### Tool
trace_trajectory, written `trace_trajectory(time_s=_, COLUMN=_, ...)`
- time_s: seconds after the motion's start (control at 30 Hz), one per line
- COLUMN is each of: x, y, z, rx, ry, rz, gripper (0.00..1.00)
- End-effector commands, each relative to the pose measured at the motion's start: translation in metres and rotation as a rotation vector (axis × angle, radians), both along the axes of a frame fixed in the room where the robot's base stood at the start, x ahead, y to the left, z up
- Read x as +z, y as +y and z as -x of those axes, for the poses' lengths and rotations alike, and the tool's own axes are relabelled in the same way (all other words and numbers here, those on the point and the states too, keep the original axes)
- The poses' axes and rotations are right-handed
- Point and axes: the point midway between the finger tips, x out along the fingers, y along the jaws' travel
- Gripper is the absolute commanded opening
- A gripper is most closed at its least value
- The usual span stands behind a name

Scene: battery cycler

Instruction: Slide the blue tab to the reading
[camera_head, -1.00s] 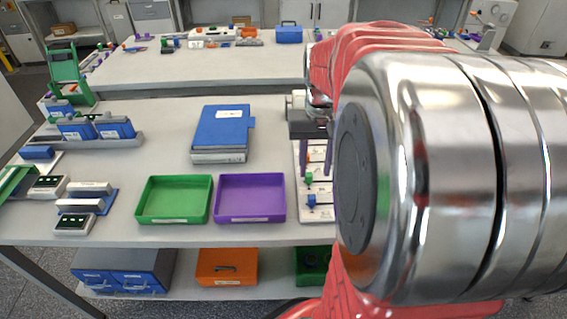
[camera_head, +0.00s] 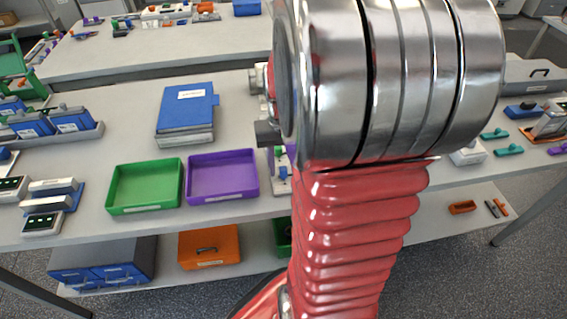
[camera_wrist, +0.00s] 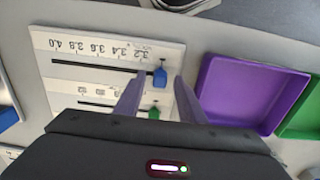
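The blue tab (camera_wrist: 160,77) sits on the upper dark slot of a white scale panel (camera_wrist: 85,50) in the wrist view, at the slot's right end near the 3.2 mark. The panel's printed numbers appear upside down, up to 4.0 at the left. A green tab (camera_wrist: 154,112) sits on the lower slot. My gripper (camera_wrist: 161,79) is open, its two purple-grey fingers on either side of the blue tab in the picture; contact or height above it cannot be told.
A purple tray (camera_head: 222,195) and a green tray (camera_head: 146,208) stand left of the panel. A blue binder-like block (camera_head: 187,108) lies behind them. Small teal parts (camera_head: 508,150) lie to the right. Bare table shows between the binder and the battery rack (camera_head: 85,135).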

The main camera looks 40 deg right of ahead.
Motion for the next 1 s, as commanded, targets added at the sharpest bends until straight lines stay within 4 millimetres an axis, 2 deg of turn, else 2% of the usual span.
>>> trace_trajectory(time_s=0.07, x=0.0002, y=-0.0001, z=0.0, rx=0.0, ry=0.0, rz=0.0, gripper=0.35)
trace_trajectory(time_s=0.57, x=0.0005, y=-0.0004, z=0.0001, rx=-0.001, ry=0.0, rz=0.0, gripper=0.0)
trace_trajectory(time_s=1.0, x=0.0005, y=-0.0013, z=0.001, rx=-0.002, ry=0.001, rz=-0.001, gripper=0.0)
